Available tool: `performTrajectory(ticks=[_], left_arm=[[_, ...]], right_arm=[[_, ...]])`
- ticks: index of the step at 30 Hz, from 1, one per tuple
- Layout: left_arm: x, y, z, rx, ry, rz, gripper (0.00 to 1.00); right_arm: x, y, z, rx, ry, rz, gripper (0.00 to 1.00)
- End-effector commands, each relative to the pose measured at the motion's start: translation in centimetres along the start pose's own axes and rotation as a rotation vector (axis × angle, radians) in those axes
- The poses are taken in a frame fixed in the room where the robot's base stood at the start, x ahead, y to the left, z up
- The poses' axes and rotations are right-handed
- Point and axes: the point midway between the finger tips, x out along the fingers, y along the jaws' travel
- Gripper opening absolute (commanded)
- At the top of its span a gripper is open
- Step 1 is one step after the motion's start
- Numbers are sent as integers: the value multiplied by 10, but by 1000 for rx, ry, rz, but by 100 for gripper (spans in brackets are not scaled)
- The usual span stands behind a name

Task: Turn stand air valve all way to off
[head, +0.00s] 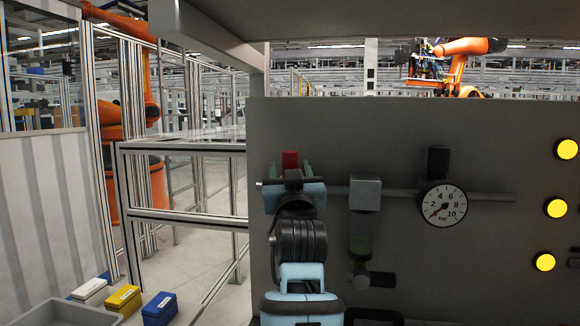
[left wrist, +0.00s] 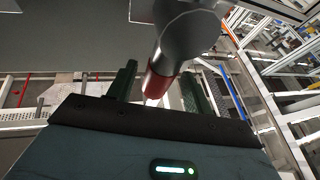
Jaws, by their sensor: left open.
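The stand air valve has a red handle (head: 290,159) that stands upright at the left end of the grey pipe on the stand's panel. In the left wrist view the red handle (left wrist: 157,82) lies between my green fingers, below a rounded grey part (left wrist: 190,38). My left gripper (head: 291,171) is open with one finger on each side of the handle. I cannot tell whether either finger touches it. The valve body is mostly hidden behind the gripper. The pressure gauge (head: 443,204) has its needle at the lower left, near zero. My right gripper is not in view.
A filter unit (head: 363,215) with a dark knob hangs from the pipe right of my left gripper. Yellow lamps (head: 556,208) line the panel's right side. Blue, yellow and white boxes (head: 160,308) stand lower left.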

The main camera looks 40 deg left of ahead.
Motion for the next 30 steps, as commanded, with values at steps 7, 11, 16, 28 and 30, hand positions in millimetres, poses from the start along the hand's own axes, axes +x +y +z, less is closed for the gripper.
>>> performTrajectory(ticks=[7,11,16,28,30], left_arm=[[-35,1,2,0,-2,2,51],[-42,0,1,0,-2,1,51],[-43,0,0,0,-1,0,51],[-42,0,0,-1,-1,0,51],[-42,0,0,-1,-1,0,51]], right_arm=[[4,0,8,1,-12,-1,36],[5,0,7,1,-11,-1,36],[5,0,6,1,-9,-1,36],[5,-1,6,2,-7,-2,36],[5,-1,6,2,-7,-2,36]])
